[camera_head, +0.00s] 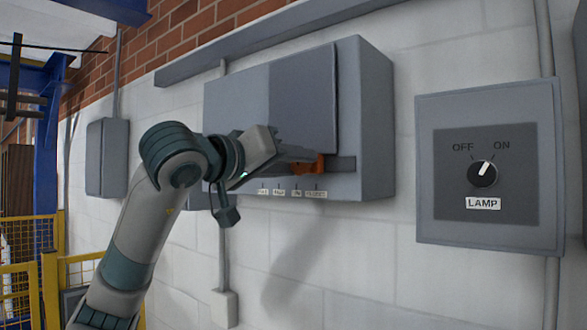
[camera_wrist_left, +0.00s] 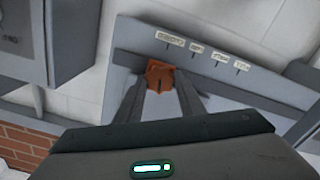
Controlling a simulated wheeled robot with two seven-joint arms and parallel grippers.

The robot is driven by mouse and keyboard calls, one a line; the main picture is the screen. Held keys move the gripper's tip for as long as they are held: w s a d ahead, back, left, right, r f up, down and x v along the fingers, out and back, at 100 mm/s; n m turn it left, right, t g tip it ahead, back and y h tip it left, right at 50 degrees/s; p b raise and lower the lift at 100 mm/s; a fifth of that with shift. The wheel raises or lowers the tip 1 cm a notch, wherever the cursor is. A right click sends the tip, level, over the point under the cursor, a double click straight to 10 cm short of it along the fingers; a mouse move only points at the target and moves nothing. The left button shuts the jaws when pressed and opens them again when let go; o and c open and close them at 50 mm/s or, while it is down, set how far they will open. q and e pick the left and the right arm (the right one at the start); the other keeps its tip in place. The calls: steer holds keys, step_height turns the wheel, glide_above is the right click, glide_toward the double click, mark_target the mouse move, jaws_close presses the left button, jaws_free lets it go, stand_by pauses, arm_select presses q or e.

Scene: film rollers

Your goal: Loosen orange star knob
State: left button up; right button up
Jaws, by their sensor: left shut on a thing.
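The orange star knob (camera_head: 308,166) sits at the lower front of a grey wall cabinet (camera_head: 368,120), near its right end. Much of the knob is hidden behind my gripper in the head view. My left gripper (camera_head: 293,157) reaches it from the left and is shut on it. In the left wrist view the orange knob (camera_wrist_left: 160,75) shows at the tips of the two dark fingers (camera_wrist_left: 160,88). A dark slot or mark shows on the knob there. My right gripper is in neither view.
Small white labels (camera_head: 295,193) run along the cabinet's lower edge. A grey lamp switch box (camera_head: 540,160) with a black dial (camera_head: 482,174) is on the wall to the right. A smaller grey box (camera_head: 107,158) and yellow railing (camera_head: 80,265) are at left.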

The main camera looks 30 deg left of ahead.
arm_select(q)
steer(key=n+b, duration=0.2)
steer(key=n, duration=0.2)
steer(key=shift+f+n, duration=0.1)
steer(key=shift+n, duration=0.2)
steer(key=n+b, duration=0.2)
steer(key=n, duration=0.1)
steer(key=shift+n, duration=0.3)
steer(key=n+b, duration=0.2)
steer(key=n, duration=0.2)
steer(key=shift+f+b, duration=0.1)
steer(key=shift+b, duration=0.3)
steer(key=shift+n+b, duration=0.7)
steer(key=shift+n, duration=1)
steer(key=o, duration=1)
steer(key=shift+o, duration=0.2)
steer(key=shift+a, duration=0.1)
